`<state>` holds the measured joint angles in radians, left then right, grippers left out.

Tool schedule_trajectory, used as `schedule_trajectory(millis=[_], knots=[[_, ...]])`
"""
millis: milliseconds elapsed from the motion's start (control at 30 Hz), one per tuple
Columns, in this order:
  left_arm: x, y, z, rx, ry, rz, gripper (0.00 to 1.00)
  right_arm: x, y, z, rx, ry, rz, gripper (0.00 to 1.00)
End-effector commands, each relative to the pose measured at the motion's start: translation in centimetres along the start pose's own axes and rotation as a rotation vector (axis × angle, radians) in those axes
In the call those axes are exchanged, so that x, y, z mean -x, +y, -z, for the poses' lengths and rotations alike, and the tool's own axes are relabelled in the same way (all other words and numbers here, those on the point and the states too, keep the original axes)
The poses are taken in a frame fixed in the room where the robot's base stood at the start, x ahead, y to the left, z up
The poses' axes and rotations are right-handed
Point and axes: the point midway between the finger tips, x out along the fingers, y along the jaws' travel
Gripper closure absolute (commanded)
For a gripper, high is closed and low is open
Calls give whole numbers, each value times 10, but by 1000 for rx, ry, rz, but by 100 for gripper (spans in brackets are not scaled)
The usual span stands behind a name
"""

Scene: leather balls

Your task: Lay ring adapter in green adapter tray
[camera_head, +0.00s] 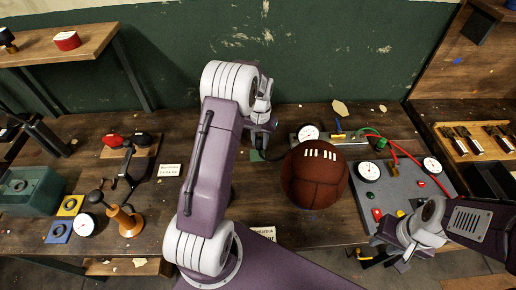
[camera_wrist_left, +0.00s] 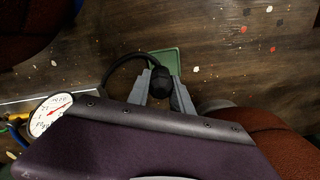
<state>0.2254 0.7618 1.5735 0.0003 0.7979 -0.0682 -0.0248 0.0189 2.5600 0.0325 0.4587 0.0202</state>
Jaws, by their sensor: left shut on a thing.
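My left gripper (camera_head: 263,125) is over the back middle of the bench, partly hidden by its own arm. In the left wrist view its fingers (camera_wrist_left: 161,90) are shut on a black rounded piece with a curved black tube, which I take to be the ring adapter (camera_wrist_left: 160,80). The green adapter tray (camera_wrist_left: 168,58) lies on the bench just beyond the fingertips; a corner of the tray (camera_head: 256,155) shows in the head view. The height of the piece over the tray is unclear. My right gripper (camera_head: 395,252) is by the grey gauge panel; its finger gap is unclear.
A brown leather ball (camera_head: 314,175) stands right of my left arm. The grey panel (camera_head: 405,185) carries gauges and a red hose.

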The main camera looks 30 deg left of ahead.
Motion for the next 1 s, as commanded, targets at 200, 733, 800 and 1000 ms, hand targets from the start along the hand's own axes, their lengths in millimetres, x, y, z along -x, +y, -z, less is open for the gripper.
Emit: schedule_trajectory(millis=[200,733,800,1000], knots=[[-7,-7,-3,-1,0,0,100,1,0,0,0,0,0,68],[-46,-7,-2,0,1,0,100,5,0,0,0,0,0,68],[-49,-6,-2,0,1,0,100,3,0,0,0,0,0,68],[-47,-6,-2,0,1,0,52,4,0,0,0,0,0,68]])
